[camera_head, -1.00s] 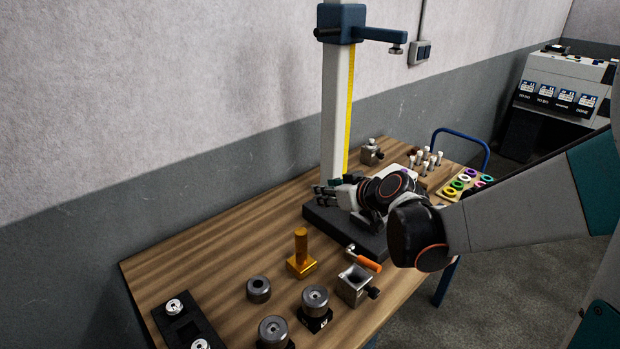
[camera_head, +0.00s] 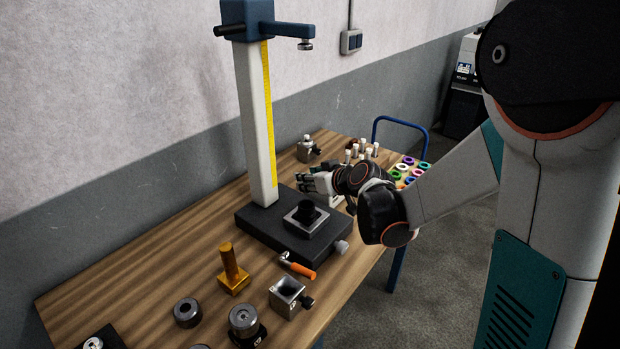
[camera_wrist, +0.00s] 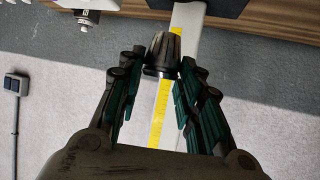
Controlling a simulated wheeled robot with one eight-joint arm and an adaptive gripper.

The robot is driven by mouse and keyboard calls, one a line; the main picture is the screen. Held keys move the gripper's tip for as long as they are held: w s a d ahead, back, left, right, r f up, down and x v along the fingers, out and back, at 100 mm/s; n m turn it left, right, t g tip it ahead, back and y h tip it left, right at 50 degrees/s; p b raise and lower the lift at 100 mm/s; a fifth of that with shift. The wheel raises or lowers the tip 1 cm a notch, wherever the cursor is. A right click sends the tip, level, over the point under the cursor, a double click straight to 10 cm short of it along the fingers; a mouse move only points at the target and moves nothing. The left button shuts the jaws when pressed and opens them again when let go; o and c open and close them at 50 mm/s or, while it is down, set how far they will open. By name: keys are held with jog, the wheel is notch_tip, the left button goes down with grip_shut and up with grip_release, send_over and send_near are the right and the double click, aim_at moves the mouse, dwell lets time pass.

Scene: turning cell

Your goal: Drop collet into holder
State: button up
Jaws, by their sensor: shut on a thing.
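My gripper (camera_wrist: 160,64) is shut on the collet (camera_wrist: 163,50), a dark, slotted, tapered piece between the fingertips in the wrist view. In the head view my gripper (camera_head: 312,183) is to the right of the press column, above the bench; the collet cannot be made out there. A square metal block with a funnel-like opening and a side knob (camera_head: 287,293) stands at the front of the bench. On the press base lies a light square plate with a dark round piece (camera_head: 306,214). I cannot tell which of these is the holder.
The press column (camera_head: 257,130) rises from a black base (camera_head: 262,238). An orange-handled tool (camera_head: 299,268), a brass post (camera_head: 233,272) and dark round parts (camera_head: 187,312) are in front. White-topped pins (camera_head: 362,150) and coloured rings (camera_head: 408,172) are behind my gripper.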

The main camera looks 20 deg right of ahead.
aim_at(310, 210)
jog(key=shift+f+b, duration=2.2)
jog(key=shift+f, duration=0.85)
jog(key=shift+f+b, duration=0.35)
jog(key=shift+b, duration=0.15)
jog(key=o, duration=1.2)
jog(key=shift+s, duration=0.1)
jog(key=v, duration=1.2)
jog(key=shift+a+r, duration=0.1)
